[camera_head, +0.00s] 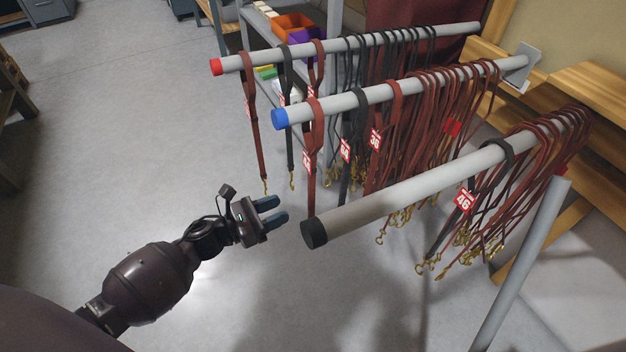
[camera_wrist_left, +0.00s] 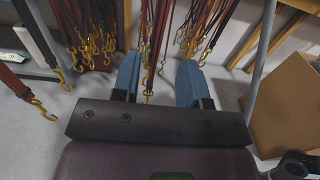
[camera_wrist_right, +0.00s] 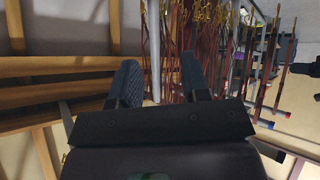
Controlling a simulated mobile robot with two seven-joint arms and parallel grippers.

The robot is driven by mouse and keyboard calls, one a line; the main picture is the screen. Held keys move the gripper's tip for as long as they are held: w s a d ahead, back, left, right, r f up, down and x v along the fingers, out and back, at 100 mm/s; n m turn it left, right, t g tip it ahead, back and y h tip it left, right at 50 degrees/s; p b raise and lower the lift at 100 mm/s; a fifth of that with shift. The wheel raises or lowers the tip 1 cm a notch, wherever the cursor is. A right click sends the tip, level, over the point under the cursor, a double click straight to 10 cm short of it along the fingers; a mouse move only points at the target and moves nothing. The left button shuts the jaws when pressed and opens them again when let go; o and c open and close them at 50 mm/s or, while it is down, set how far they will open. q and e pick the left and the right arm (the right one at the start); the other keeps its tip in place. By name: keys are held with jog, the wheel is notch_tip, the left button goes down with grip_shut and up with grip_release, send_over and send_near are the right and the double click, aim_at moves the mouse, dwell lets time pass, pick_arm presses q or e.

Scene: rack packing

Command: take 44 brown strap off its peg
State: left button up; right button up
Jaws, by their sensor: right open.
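A brown strap (camera_head: 314,115) hangs foremost on the blue-capped peg (camera_head: 340,106). It carries a red tag (camera_head: 307,161) whose number is too small to read surely; I cannot confirm it as 44. My left gripper (camera_head: 275,210) is open and empty, left of the pegs and below the blue cap, apart from this strap. In the left wrist view, a brown strap (camera_wrist_left: 160,22) with brass hooks shows beyond the gap between its fingers (camera_wrist_left: 158,75). My right gripper (camera_wrist_right: 160,78) is open and empty, with hanging straps beyond it; it is outside the head view.
A red-capped peg (camera_head: 350,44) stands behind and a black-capped peg (camera_head: 400,198) in front, both bearing straps. A black strap (camera_head: 502,156) tagged 46 hangs on the front peg. Wooden boards (camera_head: 590,100) stand at right. The floor at left (camera_head: 110,150) is clear.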

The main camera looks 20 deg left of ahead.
aim_at(311, 193)
pick_arm(q)
jog(key=b+x, duration=0.1)
jog(key=x, duration=1)
jog(key=shift+s+r, duration=0.1)
jog(key=shift+r, duration=0.05)
jog(key=shift+c, duration=0.2)
grip_shut()
